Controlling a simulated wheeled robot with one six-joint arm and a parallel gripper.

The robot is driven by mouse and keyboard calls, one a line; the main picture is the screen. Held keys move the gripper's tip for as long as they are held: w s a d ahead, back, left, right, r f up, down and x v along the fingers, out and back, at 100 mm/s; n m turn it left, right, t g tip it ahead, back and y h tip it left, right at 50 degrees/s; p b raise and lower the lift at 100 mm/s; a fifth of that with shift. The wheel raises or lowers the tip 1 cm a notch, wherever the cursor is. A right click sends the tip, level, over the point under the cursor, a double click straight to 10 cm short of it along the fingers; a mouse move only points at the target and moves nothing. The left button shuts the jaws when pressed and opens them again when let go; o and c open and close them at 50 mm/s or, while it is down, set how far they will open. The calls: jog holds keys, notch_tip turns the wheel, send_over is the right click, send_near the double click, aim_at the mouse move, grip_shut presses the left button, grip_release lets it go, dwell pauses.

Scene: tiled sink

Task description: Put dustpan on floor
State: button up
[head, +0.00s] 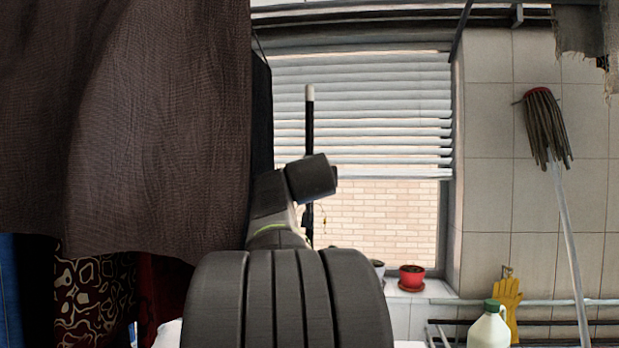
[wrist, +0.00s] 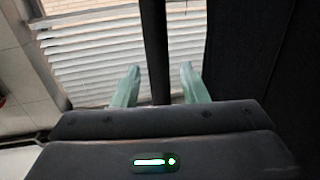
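A thin black upright pole (head: 310,125) with a pale tip stands in front of the window in the head view. It looks like a long dustpan handle, but no pan shows. In the wrist view a dark pole (wrist: 154,45) runs down between the two pale green fingers of my gripper (wrist: 159,68). The fingers are apart, with a visible gap on each side of the pole. How deep the pole sits between them is hard to tell. In the head view my arm hides the fingers and part of the pole. The floor is not in view.
A brown cloth (head: 160,120) hangs at the left. A mop (head: 546,130) leans on the tiled wall at the right. A red pot (head: 411,277) sits on the sill, and a white jug (head: 489,328) and yellow gloves (head: 508,300) are at the lower right.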

jog(key=shift+r, duration=0.15)
jog(key=shift+s+a+b, duration=0.1)
jog(key=shift+s+b, duration=1.2)
jog(key=shift+s, duration=2.45)
